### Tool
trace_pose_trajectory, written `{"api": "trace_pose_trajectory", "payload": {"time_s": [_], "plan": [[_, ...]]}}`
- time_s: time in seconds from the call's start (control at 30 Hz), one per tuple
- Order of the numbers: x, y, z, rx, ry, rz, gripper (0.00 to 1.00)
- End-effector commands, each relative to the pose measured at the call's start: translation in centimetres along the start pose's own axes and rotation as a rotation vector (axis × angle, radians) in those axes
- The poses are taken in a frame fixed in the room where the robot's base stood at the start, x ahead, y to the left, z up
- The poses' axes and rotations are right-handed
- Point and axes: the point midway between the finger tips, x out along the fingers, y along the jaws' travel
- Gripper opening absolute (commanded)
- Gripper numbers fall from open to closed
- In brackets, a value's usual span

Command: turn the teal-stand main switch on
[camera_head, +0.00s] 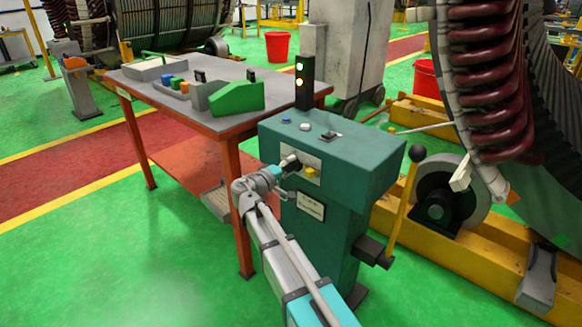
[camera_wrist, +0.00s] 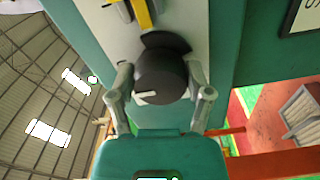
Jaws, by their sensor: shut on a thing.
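The teal stand (camera_head: 335,160) is in the middle of the head view, with a light plate on its front face. In the wrist view the main switch's black knob (camera_wrist: 166,72) sits on that plate (camera_wrist: 190,20). A white mark on the knob lies toward the picture's lower left. A yellow part (camera_wrist: 142,14) is just above the knob. My gripper (camera_wrist: 161,84) is shut on the knob, one finger on each side. In the head view my gripper (camera_head: 282,169) is at the stand's front and hides most of the knob.
A signal light (camera_head: 304,80) with lit lamps stands behind the stand. A lever with a black ball (camera_head: 404,200) rises at its right. An orange-legged table (camera_head: 225,125) with a green box (camera_head: 237,98) is to the left. Green floor at lower left is clear.

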Motion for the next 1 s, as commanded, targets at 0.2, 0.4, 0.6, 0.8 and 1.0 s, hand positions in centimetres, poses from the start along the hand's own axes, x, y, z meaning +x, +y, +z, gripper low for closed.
{"api": "trace_pose_trajectory", "payload": {"time_s": [0.2,0.4,0.6,0.8,1.0], "plan": [[-0.08,-0.09,0.41,0.039,-0.008,-0.004,0.18],[-0.09,-0.10,0.41,0.042,-0.008,-0.004,0.18],[-0.09,-0.10,0.41,0.041,-0.009,-0.004,0.75],[-0.06,-0.06,0.23,0.039,-0.005,-0.002,1.00],[-0.04,-0.04,0.12,0.038,-0.003,-0.001,1.00]]}}
